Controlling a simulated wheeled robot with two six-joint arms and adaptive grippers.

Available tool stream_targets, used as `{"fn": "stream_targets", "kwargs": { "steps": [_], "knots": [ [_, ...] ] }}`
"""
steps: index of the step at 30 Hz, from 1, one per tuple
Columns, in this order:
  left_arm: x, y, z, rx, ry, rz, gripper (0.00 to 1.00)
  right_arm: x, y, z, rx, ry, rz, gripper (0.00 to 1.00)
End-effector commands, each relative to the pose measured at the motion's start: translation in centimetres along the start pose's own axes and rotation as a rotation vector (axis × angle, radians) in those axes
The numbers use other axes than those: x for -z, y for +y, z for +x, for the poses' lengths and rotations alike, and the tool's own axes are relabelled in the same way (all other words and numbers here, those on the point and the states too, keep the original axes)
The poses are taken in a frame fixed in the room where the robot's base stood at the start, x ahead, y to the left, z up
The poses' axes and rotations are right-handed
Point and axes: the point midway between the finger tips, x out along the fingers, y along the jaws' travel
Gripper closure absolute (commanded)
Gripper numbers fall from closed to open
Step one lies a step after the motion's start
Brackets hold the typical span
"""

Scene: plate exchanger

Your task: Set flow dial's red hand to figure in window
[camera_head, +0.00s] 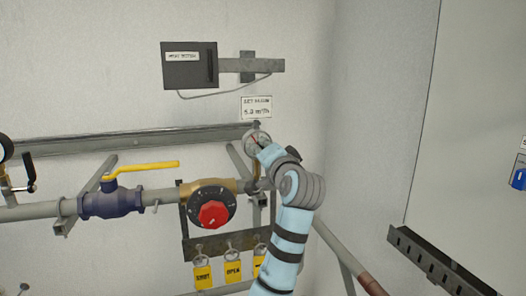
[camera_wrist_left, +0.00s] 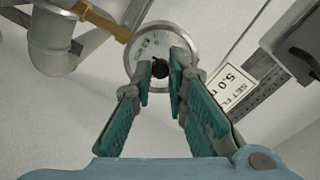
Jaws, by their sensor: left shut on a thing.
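The flow dial (camera_head: 249,137) is a small round white-faced gauge on the wall pipework, just under the set-flow sign (camera_head: 257,107). My left gripper (camera_head: 261,149) is at its front and hides part of the face. In the left wrist view the dial (camera_wrist_left: 151,42) faces me with a silver rim. A black centre knob (camera_wrist_left: 160,68) sits between the fingertips of the left gripper (camera_wrist_left: 160,75), which is shut on it. A thin reddish line shows on the face in the head view; its reading is too small to tell. The sign's figure looks like 5-point-something, last digit unclear.
A black round plate with a red knob (camera_head: 213,214) is below left. A yellow lever valve (camera_head: 124,196) is on the pipe further left. Yellow tags (camera_head: 233,271) hang below. A dark box (camera_head: 189,66) is above.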

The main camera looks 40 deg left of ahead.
Motion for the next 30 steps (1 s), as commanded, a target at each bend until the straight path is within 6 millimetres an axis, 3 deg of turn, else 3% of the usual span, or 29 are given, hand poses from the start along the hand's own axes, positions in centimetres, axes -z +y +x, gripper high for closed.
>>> {"fn": "stream_targets", "kwargs": {
  "steps": [15, 30],
  "knots": [
    [0.07, -0.21, 0.00, 0.005, 0.002, 0.429, 1.00, -0.01, -0.12, -0.01, 0.002, 0.000, 0.001, 0.60],
    [0.12, -0.28, 0.00, 0.007, 0.002, 0.578, 1.00, -0.01, -0.13, -0.02, 0.002, 0.000, 0.001, 0.60]
  ]
}}
